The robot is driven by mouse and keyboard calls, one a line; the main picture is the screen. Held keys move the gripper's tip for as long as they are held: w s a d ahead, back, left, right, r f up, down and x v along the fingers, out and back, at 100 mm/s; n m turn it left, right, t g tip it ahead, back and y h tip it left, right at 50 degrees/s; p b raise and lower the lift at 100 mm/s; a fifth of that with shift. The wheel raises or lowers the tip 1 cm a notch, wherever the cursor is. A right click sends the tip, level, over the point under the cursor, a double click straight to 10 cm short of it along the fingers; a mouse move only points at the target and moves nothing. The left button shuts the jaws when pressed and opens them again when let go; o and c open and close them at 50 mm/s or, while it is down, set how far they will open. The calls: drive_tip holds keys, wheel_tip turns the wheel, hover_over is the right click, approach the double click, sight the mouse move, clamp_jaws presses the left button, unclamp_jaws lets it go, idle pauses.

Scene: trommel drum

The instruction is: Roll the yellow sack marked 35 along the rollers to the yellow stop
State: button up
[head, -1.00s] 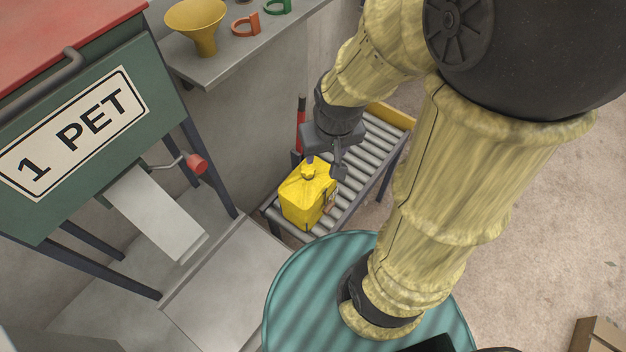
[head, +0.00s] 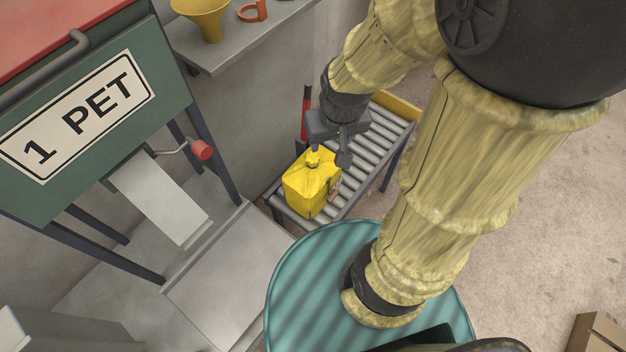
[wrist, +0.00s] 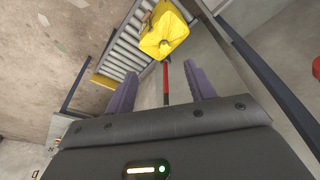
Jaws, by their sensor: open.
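The yellow sack (head: 311,184) stands upright on the near end of the grey roller track (head: 363,152). Its number is not readable here. The yellow stop (head: 396,106) crosses the far end of the rollers. My gripper (head: 328,154) is open just above and behind the sack's top, on the side toward the stop. In the wrist view the sack (wrist: 163,36) lies beyond my open, empty fingers (wrist: 161,75), apart from them. The stop (wrist: 104,82) shows there at the left.
A red-and-black post (head: 306,100) stands close by the rollers on the wall side. The green machine marked 1 PET (head: 80,115) with a grey chute (head: 160,200) is at left. A shelf (head: 245,50) holds a yellow funnel (head: 203,20). A teal ribbed drum top (head: 310,290) is in front.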

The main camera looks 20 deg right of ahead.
drive_tip(key=shift+c, duration=1.3)
drive_tip(key=shift+w+a+f, duration=0.1)
drive_tip(key=shift+a+f, duration=0.05)
drive_tip(key=shift+f, duration=0.2)
drive_tip(key=c, duration=0.4)
drive_tip(key=w+a+f+m+b, duration=0.1)
drive_tip(key=f+b, duration=0.1)
drive_tip(key=f, duration=0.2)
drive_tip(key=w+a+f+m+g+b, duration=0.1)
drive_tip(key=a+f+m+b, duration=0.1)
drive_tip(key=f+b, duration=0.1)
drive_tip(key=w+a+f+m+b, duration=0.1)
drive_tip(key=a+f+b, duration=0.1)
drive_tip(key=f, duration=0.4)
drive_tip(key=shift+w+a+m+g+y+b, duration=0.1)
drive_tip(key=shift+a+m+g+y+b, duration=0.2)
drive_tip(key=shift+m+y+b, duration=0.15)
clamp_jaws()
drive_tip(key=w+a+f+m+b, duration=0.1)
drive_tip(key=a+f+m+b, duration=0.1)
drive_tip(key=f, duration=0.3)
drive_tip(key=a+f+m+b, duration=0.2)
drive_tip(key=f+b, duration=0.1)
drive_tip(key=f, duration=0.2)
drive_tip(key=w+a+f+m+g+b, duration=0.1)
drive_tip(key=a+f+m+b, duration=0.1)
drive_tip(key=f, duration=0.3)
drive_tip(key=shift+w+a+f+h+b, duration=0.15)
drive_tip(key=shift+w+a+h+b, duration=0.15)
drive_tip(key=shift+h, duration=0.15)
